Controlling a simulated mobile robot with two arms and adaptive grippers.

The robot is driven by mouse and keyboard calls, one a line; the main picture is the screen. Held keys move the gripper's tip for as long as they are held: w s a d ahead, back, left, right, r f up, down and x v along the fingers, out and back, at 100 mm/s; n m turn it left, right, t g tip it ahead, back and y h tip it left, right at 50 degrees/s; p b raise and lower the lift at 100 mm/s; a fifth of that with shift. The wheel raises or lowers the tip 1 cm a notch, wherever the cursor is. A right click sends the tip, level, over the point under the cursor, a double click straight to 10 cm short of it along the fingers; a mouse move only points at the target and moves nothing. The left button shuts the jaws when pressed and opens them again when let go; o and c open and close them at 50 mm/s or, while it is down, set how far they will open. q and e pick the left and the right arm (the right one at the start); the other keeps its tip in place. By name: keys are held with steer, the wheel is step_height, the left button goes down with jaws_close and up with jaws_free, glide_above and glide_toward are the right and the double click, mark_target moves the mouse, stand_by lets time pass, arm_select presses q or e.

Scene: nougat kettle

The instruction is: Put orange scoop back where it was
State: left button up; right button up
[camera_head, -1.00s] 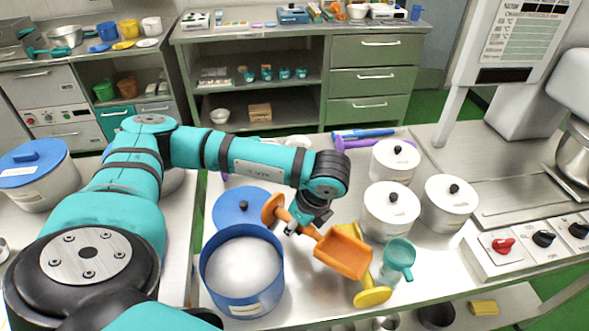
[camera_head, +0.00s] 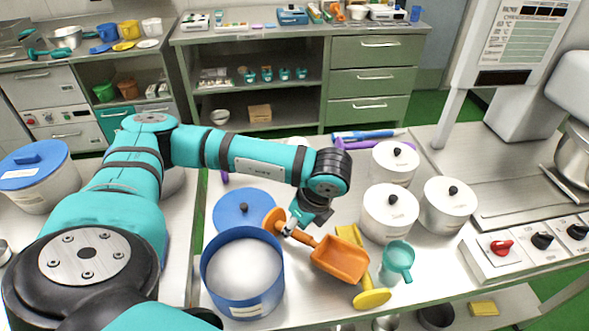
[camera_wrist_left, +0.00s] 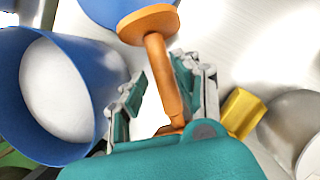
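The orange scoop (camera_head: 340,258) looks to lie on the metal table between the blue tub of white powder (camera_head: 243,272) and the yellow scoop (camera_head: 371,298). Its round handle end is by the blue lid (camera_head: 245,212). My left gripper (camera_head: 299,222) is at the scoop's handle. In the left wrist view the orange handle (camera_wrist_left: 160,75) runs between the parted fingers (camera_wrist_left: 160,92), nearer the right one, with a gap to the left one. The scoop's bowl is hidden there by the gripper body. My right gripper is not in view.
Several white lidded pots (camera_head: 390,212) stand to the right, with a teal cup (camera_head: 397,262) in front of them. Blue and purple utensils (camera_head: 365,138) lie at the back edge. A control panel (camera_head: 530,245) is at the far right.

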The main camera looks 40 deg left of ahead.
mark_target(304, 235)
arm_select(q)
steer(key=b+v, duration=0.1)
steer(key=v, duration=0.5)
steer(key=shift+w+d+r, duration=0.1)
steer(key=shift+d+r, duration=0.1)
steer(key=shift+r, duration=0.05)
steer(key=shift+p+v, duration=0.3)
steer(key=shift+v, duration=2.05)
